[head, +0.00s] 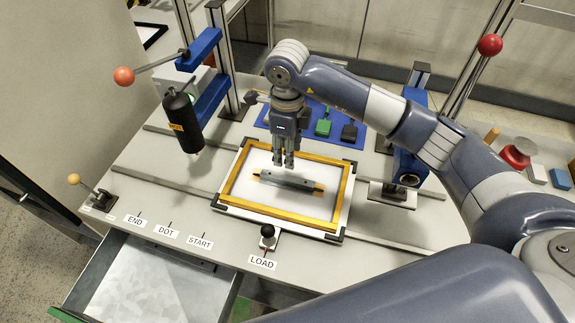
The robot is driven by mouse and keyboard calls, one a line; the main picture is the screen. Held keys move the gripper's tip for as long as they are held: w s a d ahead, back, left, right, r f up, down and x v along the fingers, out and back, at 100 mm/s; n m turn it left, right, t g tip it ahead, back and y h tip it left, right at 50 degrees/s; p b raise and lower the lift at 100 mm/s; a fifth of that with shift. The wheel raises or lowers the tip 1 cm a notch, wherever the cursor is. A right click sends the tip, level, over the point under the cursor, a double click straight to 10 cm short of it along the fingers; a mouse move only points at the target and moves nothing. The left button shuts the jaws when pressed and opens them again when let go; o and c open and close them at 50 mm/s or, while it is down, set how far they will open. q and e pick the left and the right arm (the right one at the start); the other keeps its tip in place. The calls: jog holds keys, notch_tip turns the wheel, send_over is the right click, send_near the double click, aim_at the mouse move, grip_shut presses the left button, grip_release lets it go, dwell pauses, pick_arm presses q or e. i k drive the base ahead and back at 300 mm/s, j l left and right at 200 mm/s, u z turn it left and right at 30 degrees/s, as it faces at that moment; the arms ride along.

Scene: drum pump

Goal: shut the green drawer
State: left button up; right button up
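The drawer (145,285) is pulled out below the front edge of the table, at the lower left of the head view. Its grey metal inside looks empty where it shows. A strip of its green front (66,315) shows at the bottom edge; the rest is cut off. My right gripper (283,163) points down over the yellow-framed fixture, well away from the drawer. Its two fingers are close together, and I cannot tell whether they are open or shut. My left gripper is out of view.
A dark bar with orange ends (288,181) lies inside the yellow frame (232,197). A black cylinder (183,124) and a red-knobbed lever (125,76) stand at the left. A small lever (268,236) stands by the LOAD label. The tabletop above the drawer is mostly clear.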

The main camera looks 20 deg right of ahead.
aim_at(121, 283)
jog(key=k, duration=1.5)
